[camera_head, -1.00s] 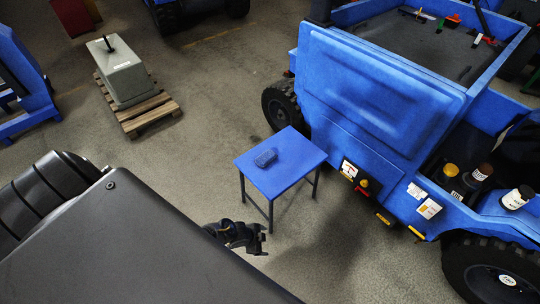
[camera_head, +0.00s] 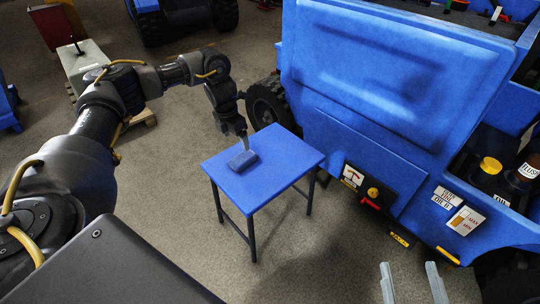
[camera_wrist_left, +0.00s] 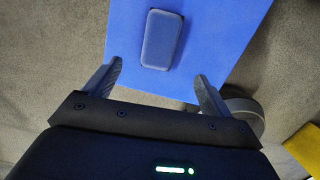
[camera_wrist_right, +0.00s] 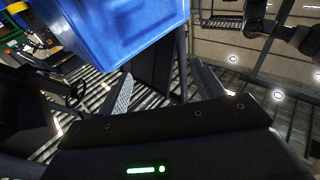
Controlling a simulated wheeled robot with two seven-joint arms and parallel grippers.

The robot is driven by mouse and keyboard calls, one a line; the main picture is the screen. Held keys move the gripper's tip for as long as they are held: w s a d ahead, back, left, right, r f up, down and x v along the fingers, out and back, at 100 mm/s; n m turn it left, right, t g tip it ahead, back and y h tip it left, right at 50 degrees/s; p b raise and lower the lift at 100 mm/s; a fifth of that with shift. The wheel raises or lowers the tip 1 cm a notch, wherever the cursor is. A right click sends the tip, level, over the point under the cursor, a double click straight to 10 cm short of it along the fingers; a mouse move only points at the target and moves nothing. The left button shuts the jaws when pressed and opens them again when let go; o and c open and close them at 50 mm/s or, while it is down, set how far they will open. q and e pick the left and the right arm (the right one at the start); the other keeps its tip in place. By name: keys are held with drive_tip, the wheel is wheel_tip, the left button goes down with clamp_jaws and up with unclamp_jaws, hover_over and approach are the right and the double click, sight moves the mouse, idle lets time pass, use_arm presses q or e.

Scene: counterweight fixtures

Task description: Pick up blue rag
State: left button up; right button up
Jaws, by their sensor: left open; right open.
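The blue rag (camera_head: 242,160) is a small dark-blue, flat, rounded block lying on a bright blue table (camera_head: 283,168), near its left edge. My left gripper (camera_head: 243,138) points down just above the rag. In the left wrist view the rag (camera_wrist_left: 162,38) lies on the blue table top (camera_wrist_left: 215,35), just ahead of the left gripper's open fingers (camera_wrist_left: 158,72) and between their lines; nothing is between the fingers. My right gripper (camera_head: 409,268) shows at the bottom right as two spread grey fingers. It is open and empty, away from the table.
A large blue vehicle (camera_head: 390,75) stands right behind the table, its black tyre (camera_head: 268,103) close to the table's back edge. Dark bottles and a yellow cap (camera_head: 491,166) sit at the right. A grey weight (camera_head: 88,66) on a pallet stands behind my left arm. Floor in front is open.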

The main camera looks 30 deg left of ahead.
use_arm(q)
drive_tip(key=b, duration=0.1)
hover_over(243, 157)
drive_tip(key=s, duration=0.1)
drive_tip(key=f, duration=0.5)
drive_tip(key=shift+s, duration=0.2)
drive_tip(key=shift+f, duration=0.25)
drive_tip(key=f, duration=0.1)
drive_tip(key=f+b, duration=0.1)
drive_tip(key=f, duration=0.1)
drive_tip(key=f+b, duration=0.1)
drive_tip(key=shift+w+a+f, duration=0.1)
drive_tip(key=shift+w+f, duration=0.2)
drive_tip(key=shift+w, duration=0.1)
drive_tip(key=shift+w+f, duration=0.1)
drive_tip(key=shift+f, duration=0.2)
drive_tip(key=c, duration=1.1)
use_arm(e)
wheel_tip(243, 157, up, 6)
drive_tip(key=s+d+t+y, duration=0.1)
drive_tip(key=d+t+y, duration=0.1)
drive_tip(key=t, duration=0.4)
drive_tip(key=shift+s+d+m, duration=0.25)
drive_tip(key=shift+d+m, duration=0.05)
drive_tip(key=shift+d, duration=0.1)
use_arm(q)
drive_tip(key=shift+r, duration=0.15)
use_arm(e)
drive_tip(key=shift+r, duration=0.1)
